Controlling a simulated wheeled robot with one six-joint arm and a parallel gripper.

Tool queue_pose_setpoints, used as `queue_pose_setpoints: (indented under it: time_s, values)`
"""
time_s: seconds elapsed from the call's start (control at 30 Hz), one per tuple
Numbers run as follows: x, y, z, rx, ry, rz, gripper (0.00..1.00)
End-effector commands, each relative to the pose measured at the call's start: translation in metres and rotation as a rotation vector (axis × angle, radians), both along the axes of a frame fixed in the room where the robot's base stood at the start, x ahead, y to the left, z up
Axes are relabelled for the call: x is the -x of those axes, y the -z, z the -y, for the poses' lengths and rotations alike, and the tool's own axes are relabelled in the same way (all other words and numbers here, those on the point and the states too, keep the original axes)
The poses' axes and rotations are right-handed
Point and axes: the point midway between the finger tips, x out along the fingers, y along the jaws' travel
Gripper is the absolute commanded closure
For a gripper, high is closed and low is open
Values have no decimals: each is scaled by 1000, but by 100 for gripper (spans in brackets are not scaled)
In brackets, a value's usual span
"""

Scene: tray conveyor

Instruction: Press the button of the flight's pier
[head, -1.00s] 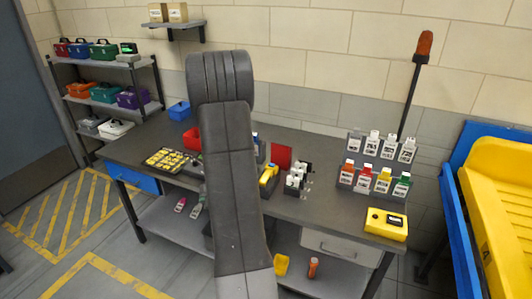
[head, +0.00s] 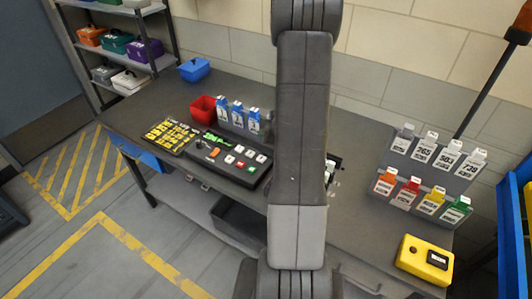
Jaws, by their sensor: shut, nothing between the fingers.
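A black control panel (head: 228,158) lies on the dark workbench (head: 350,215), left of my arm. It has a small lit green display, an orange knob or button, and several small white, red and green buttons. Their labels are too small to read. A dark board with rows of yellow tiles (head: 170,135) lies just left of the panel; its text is unreadable. My own arm rises through the middle of the view and hides part of the bench. My gripper is out of view.
Blue-topped tags (head: 238,115) and a red bin (head: 203,109) stand behind the panel. Racks of numbered tags (head: 430,165) stand at the right. A yellow box (head: 424,260) sits at the front right corner. A blue box (head: 194,69) sits at the back left.

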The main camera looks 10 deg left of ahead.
Motion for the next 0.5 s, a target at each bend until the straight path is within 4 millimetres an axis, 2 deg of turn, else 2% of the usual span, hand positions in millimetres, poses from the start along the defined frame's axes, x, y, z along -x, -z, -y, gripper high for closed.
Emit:
queue_pose_setpoints:
  time_s: [0.33, 0.5]
  values:
    - [0, 1, 0, 0, 0, 0, 100]
    - [0, 7, 0, 0, 0, 0, 100]
